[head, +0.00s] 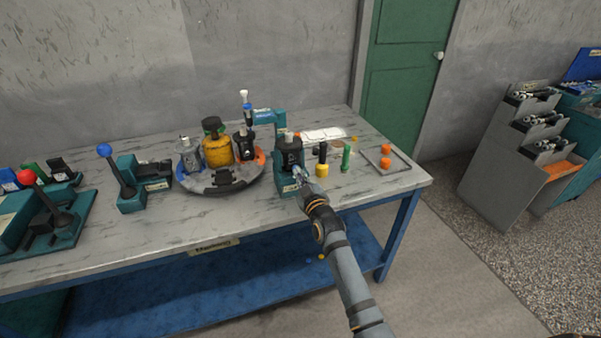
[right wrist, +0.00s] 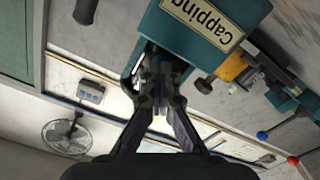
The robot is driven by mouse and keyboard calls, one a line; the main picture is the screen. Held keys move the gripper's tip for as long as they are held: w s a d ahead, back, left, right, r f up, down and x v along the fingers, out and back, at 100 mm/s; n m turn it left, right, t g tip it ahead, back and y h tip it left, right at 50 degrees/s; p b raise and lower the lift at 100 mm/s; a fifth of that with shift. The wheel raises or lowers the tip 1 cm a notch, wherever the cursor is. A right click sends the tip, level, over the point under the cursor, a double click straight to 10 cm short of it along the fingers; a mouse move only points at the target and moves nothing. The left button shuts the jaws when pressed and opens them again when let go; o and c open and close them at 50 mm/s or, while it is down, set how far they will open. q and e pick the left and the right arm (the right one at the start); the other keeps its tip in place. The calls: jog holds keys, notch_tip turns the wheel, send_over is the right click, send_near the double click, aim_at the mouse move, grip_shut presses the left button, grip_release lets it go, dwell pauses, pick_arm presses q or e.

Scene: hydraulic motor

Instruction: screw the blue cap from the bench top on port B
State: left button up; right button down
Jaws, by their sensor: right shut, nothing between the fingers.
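My right gripper (head: 299,177) is shut and empty in front of the teal fixture (head: 283,187), whose sign reads "Capping" in the right wrist view (right wrist: 212,18). A dark motor (head: 290,151) stands upright in this fixture. In the right wrist view the closed fingertips (right wrist: 158,78) overlap a dark part at the fixture, and I cannot tell whether they touch it. Port B cannot be made out. No loose blue cap is clear on the bench top. My left gripper is out of view.
Right of the fixture stand a yellow-and-black piece (head: 321,169), a green cylinder (head: 346,157) and a grey tray (head: 402,163) with orange pieces. Left are the carousel (head: 193,187) with several units and a blue-knobbed lever (head: 104,150). The bench's front strip is mostly clear.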

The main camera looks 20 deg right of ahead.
jog(key=shift+w+r+m+p, duration=0.15)
jog(key=shift+m+p, duration=0.2)
jog(key=shift+m, duration=0.45)
jog(key=shift+s+r+m+p, duration=0.15)
jog(key=shift+m+p, duration=0.2)
jog(key=shift+m, duration=0.45)
jog(key=shift+w, duration=0.15)
jog(key=shift+r+m+p, duration=0.2)
jog(key=shift+m+p, duration=0.55)
jog(key=shift+m, duration=0.35)
jog(key=shift+f+m, duration=0.2)
jog(key=shift+m, duration=1)
